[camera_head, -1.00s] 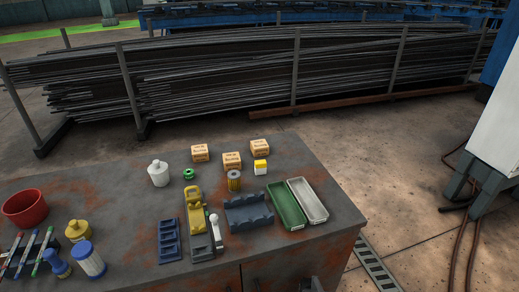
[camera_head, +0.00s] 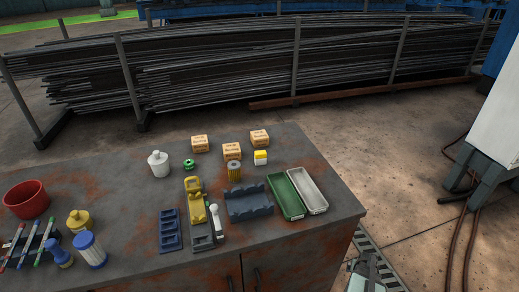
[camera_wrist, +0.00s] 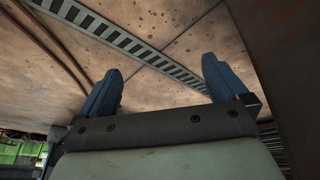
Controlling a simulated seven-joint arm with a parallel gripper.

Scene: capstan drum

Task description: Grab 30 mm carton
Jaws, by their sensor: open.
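Three small tan cartons with dark print stand on the far part of the rusty bench top: a left one (camera_head: 199,144), a middle one (camera_head: 232,152) a little nearer, and a right one (camera_head: 260,138). The print is too small to tell which is the 30 mm carton. My gripper (camera_wrist: 162,84) shows in the wrist view with its two blue fingers wide apart and nothing between them. It faces the floor and a grating, and no carton shows there. In the head view, part of my arm shows at the bottom right, beyond the bench's right side.
A yellow-and-white box (camera_head: 261,158) and a yellow ribbed cylinder (camera_head: 234,172) stand close in front of the cartons. A green ring (camera_head: 189,163) and white bottle (camera_head: 159,164) are to the left. Blue rack (camera_head: 249,202), green tray (camera_head: 284,195) and white tray (camera_head: 308,191) lie nearer.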

